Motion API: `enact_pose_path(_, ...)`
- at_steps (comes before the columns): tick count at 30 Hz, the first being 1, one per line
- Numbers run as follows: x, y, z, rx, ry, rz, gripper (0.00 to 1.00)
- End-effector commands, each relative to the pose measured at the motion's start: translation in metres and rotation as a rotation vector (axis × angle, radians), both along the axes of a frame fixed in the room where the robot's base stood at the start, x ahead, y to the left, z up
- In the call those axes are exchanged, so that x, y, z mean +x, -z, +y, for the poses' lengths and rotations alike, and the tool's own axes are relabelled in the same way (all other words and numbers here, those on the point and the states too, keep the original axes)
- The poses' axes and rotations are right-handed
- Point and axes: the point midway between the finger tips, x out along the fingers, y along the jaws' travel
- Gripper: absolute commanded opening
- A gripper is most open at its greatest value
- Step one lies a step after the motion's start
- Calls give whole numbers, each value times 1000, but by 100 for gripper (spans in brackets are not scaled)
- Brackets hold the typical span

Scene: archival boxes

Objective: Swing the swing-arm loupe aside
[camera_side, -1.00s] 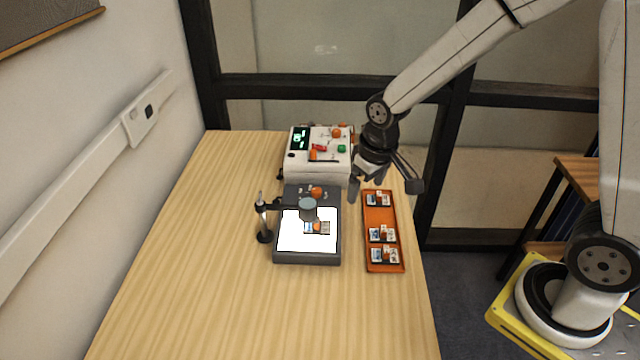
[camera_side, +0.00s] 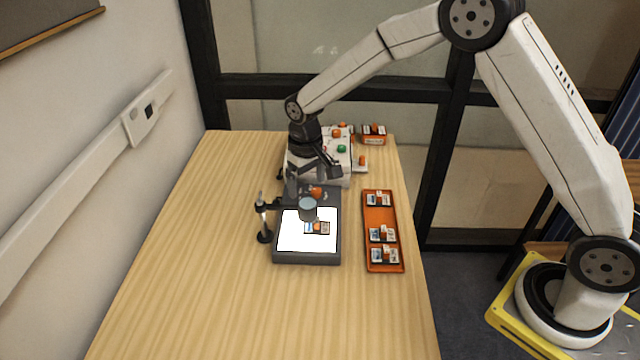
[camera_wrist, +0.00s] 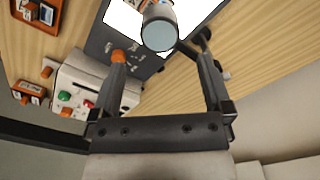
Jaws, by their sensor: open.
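The swing-arm loupe has a grey-blue lens head (camera_side: 308,207) on a dark arm from a post (camera_side: 264,222) left of the light box. Its lens hangs over the upper part of the lit light box (camera_side: 290,240), where a slide lies. My gripper (camera_side: 308,192) is open and empty, pointing down just behind the lens, over the light box's dark rear part. In the wrist view the lens head (camera_wrist: 159,28) shows ahead, between and beyond my gripper's fingertips (camera_wrist: 161,45). The right finger overlaps the dark loupe arm there; I cannot tell whether they touch.
An orange tray (camera_side: 383,215) with slides lies to the right. An orange-knobbed box (camera_side: 373,134) stands at the back right. The front table is clear.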

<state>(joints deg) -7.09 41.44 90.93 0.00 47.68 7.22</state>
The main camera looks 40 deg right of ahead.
Motion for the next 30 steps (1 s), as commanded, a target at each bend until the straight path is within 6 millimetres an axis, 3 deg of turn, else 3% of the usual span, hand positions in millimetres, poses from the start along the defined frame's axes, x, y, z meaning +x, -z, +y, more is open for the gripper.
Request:
enact_pose_path(8, -1, 15, 0, 0, 0, 1, 100)
enact_pose_path(21, 0, 65, 0, 0, 0, 0, 100)
enact_pose_path(30, 0, 78, 0, 0, 0, -2, 100)
